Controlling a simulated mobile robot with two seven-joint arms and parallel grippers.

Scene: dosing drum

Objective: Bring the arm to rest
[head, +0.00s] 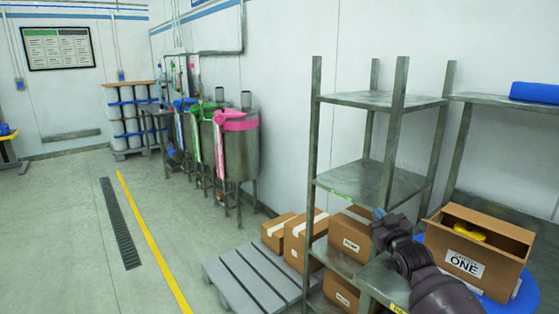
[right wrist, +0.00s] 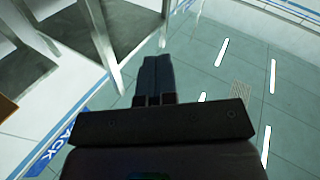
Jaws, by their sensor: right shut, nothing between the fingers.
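My right gripper (head: 380,214) shows in the head view at the lower right, in front of the metal shelf rack (head: 372,184). In the right wrist view its two dark fingers (right wrist: 155,75) lie together with nothing between them. The right arm reaches in from the bottom right edge, beside an open cardboard box. My left gripper is in neither view.
The open box (head: 470,262) marked ONE holds a yellow thing (head: 469,231) and sits on a blue round surface (head: 520,296). Several cartons (head: 345,238) stand at the rack, near a grey pallet (head: 245,280). Steel drums (head: 240,150) line the wall. The floor at left is clear.

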